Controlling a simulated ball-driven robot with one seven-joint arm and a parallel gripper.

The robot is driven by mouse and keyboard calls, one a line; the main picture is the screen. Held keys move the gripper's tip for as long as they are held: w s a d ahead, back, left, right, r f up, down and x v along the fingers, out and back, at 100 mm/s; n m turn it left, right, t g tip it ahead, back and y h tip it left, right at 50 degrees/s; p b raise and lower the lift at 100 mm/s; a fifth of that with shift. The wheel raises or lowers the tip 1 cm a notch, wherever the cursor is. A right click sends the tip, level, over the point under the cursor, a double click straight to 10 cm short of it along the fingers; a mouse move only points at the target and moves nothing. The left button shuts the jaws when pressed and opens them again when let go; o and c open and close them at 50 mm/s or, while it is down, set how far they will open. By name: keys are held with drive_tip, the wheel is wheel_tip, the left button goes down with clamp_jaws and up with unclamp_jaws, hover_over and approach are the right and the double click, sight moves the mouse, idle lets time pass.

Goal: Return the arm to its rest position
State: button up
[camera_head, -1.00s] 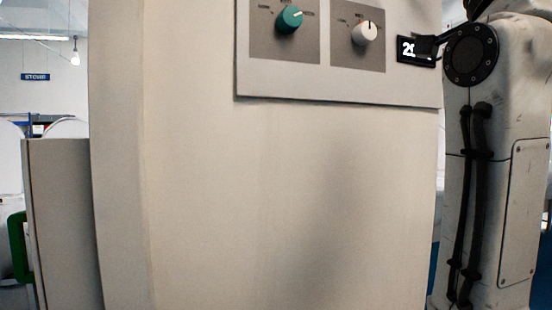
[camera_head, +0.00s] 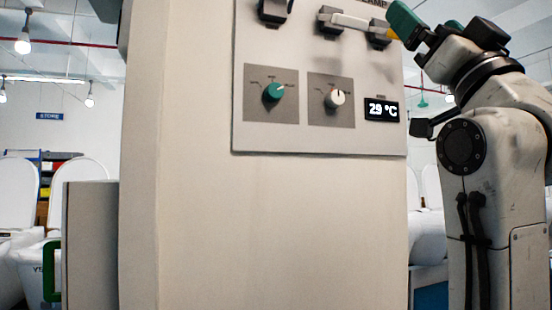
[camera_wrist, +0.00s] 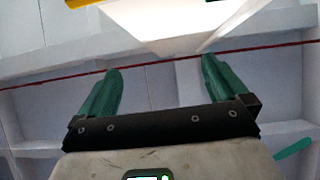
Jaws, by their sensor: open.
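My arm (camera_head: 490,110) stands at the right of the head view, bent at the elbow, beside the pale control cabinet (camera_head: 260,230). My gripper (camera_head: 405,22) is at the top right, close to the cabinet's upper right edge; a green finger shows there. In the wrist view my gripper (camera_wrist: 160,66) is open, its two green fingers well apart with nothing held between them. A bright white shape (camera_wrist: 165,25) lies beyond the fingertips.
The cabinet panel has a green knob (camera_head: 274,91), a white knob (camera_head: 335,98), a display reading 29 °C (camera_head: 381,110), and switches (camera_head: 330,19) above.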

drive_tip(key=w+d+f+m+g+h, duration=0.1)
drive_tip(key=w+f+g+h, duration=0.3)
drive_tip(key=f, duration=1)
drive_tip(key=w+f+m+g, duration=0.15)
drive_tip(key=w+f, duration=0.45)
drive_tip(key=f, duration=0.7)
wheel_tip(320, 180, down, 24)
drive_tip(key=s+d+g+h, duration=0.1)
drive_tip(key=s+g+h, duration=0.1)
drive_tip(key=g, duration=0.5)
drive_tip(key=s+d+f+g+h, duration=0.1)
drive_tip(key=s+f+g, duration=0.2)
drive_tip(key=s+f, duration=0.7)
drive_tip(key=s+d+f+g, duration=0.1)
drive_tip(key=s+f+g, duration=0.35)
drive_tip(key=f, duration=0.85)
drive_tip(key=s+f+g, duration=0.2)
drive_tip(key=s+f, duration=0.3)
drive_tip(key=s, duration=0.3)
drive_tip(key=s+d+f+g, duration=0.1)
drive_tip(key=s+f+g, duration=0.2)
drive_tip(key=s+f, duration=0.2)
drive_tip(key=s+d+f+g, duration=0.1)
drive_tip(key=s+f, duration=0.4)
drive_tip(key=s, duration=0.6)
drive_tip(key=shift+s+g+h, duration=0.3)
drive_tip(key=shift+g+h, duration=0.1)
drive_tip(key=shift+g, duration=0.4)
drive_tip(key=shift+m, duration=0.25)
drive_tip(key=shift+c, duration=0.3)
